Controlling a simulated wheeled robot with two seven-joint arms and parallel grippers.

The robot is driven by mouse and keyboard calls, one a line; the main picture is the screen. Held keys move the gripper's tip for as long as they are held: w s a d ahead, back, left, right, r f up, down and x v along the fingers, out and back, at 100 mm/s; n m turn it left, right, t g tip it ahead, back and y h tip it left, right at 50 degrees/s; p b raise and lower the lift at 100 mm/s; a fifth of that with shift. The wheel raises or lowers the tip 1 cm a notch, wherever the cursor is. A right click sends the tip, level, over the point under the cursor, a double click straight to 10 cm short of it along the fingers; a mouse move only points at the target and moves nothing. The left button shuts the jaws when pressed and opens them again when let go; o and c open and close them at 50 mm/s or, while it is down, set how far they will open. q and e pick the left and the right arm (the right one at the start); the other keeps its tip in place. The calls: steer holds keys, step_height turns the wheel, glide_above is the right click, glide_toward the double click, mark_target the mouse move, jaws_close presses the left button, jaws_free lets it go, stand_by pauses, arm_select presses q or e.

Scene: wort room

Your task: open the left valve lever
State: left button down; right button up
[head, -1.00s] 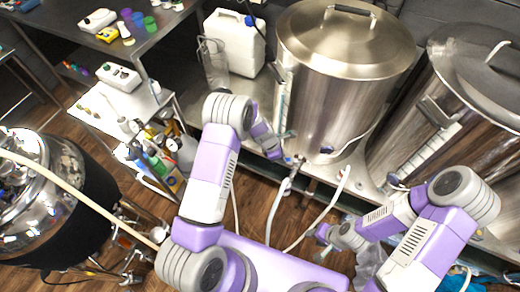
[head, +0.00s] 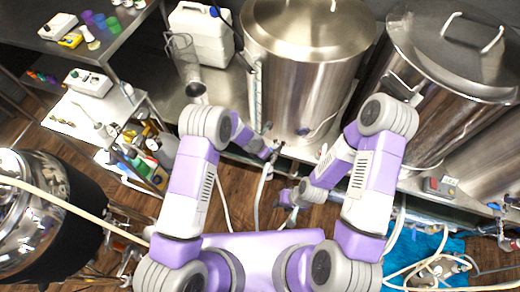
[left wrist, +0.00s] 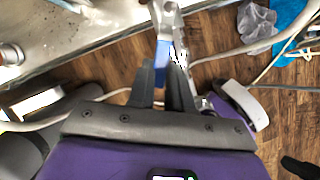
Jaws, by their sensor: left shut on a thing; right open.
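My left gripper (head: 271,150) is at the valve low on the front of the left kettle (head: 300,90). In the left wrist view the blue valve lever (left wrist: 162,52) stands between the two dark fingers of my left gripper (left wrist: 164,72), which are shut on it. The metal valve body (left wrist: 167,17) shows just beyond the lever. In the head view the gripper mostly hides the lever, so its angle cannot be told there. My right gripper (head: 287,198) is open and empty, lower and to the right of the left one, over the floor.
A second kettle (head: 450,90) stands on the right. Pale hoses (head: 262,187) hang below the left valve. A blue cloth (head: 425,248) and coiled hose lie at lower right.

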arm_select(q)
steer(key=c, duration=1)
jaws_free()
steer(key=shift+c, duration=0.2)
steer(key=p+v, duration=0.1)
steer(key=v, duration=0.6)
steer(key=shift+r+p, duration=0.25)
steer(key=shift+p, duration=0.1)
arm_select(e)
steer(key=shift+r, duration=0.9)
arm_select(q)
steer(key=shift+a, duration=0.1)
arm_select(e)
steer(key=shift+c, duration=0.3)
